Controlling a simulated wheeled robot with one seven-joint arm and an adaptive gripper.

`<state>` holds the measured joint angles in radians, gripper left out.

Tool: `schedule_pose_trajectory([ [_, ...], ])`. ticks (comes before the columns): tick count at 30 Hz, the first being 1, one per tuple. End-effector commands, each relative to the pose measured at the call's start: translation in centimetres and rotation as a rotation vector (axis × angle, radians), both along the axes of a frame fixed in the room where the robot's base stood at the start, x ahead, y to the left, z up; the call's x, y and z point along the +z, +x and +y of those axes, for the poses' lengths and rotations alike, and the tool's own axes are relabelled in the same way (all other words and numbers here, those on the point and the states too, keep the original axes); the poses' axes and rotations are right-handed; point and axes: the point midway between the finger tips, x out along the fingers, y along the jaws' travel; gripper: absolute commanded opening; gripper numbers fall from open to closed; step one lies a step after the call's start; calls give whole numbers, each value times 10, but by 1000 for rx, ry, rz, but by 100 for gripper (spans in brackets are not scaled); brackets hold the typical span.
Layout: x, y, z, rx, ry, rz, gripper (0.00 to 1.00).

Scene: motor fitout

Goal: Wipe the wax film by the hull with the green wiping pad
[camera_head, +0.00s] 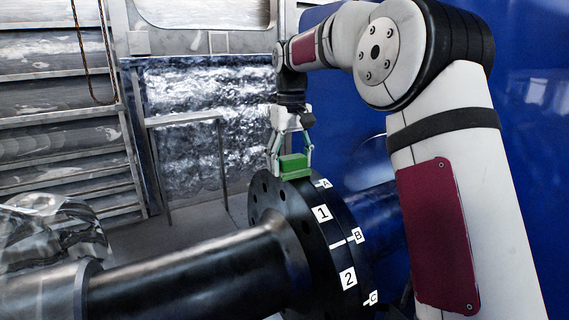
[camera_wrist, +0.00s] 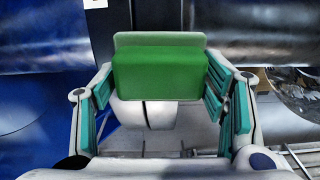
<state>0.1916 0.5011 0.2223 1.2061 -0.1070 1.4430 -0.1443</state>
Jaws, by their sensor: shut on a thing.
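My gripper (camera_head: 290,163) is shut on the green wiping pad (camera_head: 293,168), with one finger on each side of it. The pad is at the top of the black flange (camera_head: 325,238), near its upper rim; I cannot tell whether it touches. In the wrist view the pad (camera_wrist: 160,72) sits squarely between the teal-lined fingers of my gripper (camera_wrist: 160,84). I cannot make out the wax film in either view.
The flange carries white labels 1, 2, A, B and C, and a dark shaft (camera_head: 185,278) runs left from it. A large blue surface (camera_head: 345,125) stands behind. A clear-wrapped bundle (camera_head: 50,235) lies at the left.

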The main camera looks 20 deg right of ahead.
Motion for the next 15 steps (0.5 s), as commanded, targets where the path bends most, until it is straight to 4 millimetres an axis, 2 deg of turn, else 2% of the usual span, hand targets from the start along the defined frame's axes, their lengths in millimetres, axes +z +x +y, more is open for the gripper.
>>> schedule_pose_trajectory([
  [15,-3,6,-32,-1,-1,0,33],
])
